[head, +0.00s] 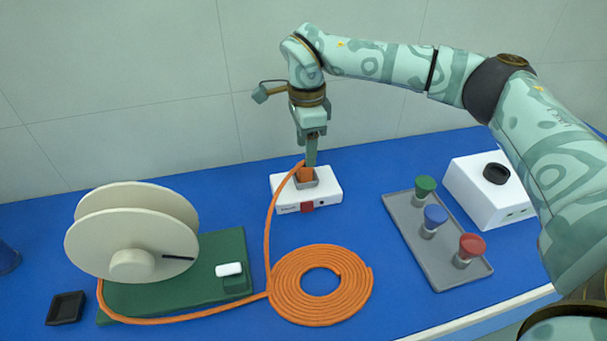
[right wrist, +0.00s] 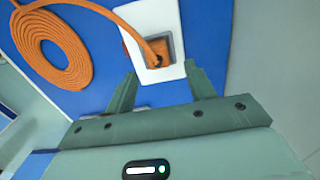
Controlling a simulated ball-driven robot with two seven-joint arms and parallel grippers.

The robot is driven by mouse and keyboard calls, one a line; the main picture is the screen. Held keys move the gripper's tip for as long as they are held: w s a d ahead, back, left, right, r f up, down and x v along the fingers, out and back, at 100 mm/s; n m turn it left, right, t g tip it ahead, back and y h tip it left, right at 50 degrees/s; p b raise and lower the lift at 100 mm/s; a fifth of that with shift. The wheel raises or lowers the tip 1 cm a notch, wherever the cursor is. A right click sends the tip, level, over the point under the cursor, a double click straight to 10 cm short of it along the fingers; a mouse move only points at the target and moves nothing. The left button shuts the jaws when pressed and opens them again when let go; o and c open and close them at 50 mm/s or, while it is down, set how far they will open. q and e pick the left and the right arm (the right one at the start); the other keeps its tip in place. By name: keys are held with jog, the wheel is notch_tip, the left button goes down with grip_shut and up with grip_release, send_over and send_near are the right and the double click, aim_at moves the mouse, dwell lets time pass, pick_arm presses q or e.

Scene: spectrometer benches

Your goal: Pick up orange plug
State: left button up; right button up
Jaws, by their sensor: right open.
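The orange plug (head: 306,174) sits in a grey square recess on top of a white box (head: 327,187). An orange cable runs from it down toward a coil. In the right wrist view the plug (right wrist: 158,47) shows inside the recess of the white box (right wrist: 152,18), just beyond my fingertips. My right gripper (head: 311,153) points down directly above the plug. Its two fingers (right wrist: 161,68) are apart with nothing between them. I cannot tell whether a finger touches the plug. My left gripper is not in view.
An orange cable coil (head: 345,285) lies in front of the box. A cream reel (head: 115,225) stands on a green base (head: 170,288) at left. A grey tray (head: 415,240) holds green, blue and red-topped pieces. A white device (head: 463,185) stands at right.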

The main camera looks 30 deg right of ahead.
aim_at(305, 173)
notch_tip(305, 173, down, 5)
jog(key=shift+a+f+b, duration=0.15)
jog(key=shift+b, duration=0.9)
jog(key=shift+c, duration=0.9)
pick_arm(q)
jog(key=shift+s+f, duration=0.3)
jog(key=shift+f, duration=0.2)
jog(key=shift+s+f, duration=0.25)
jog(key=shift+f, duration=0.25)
pick_arm(e)
grip_shut()
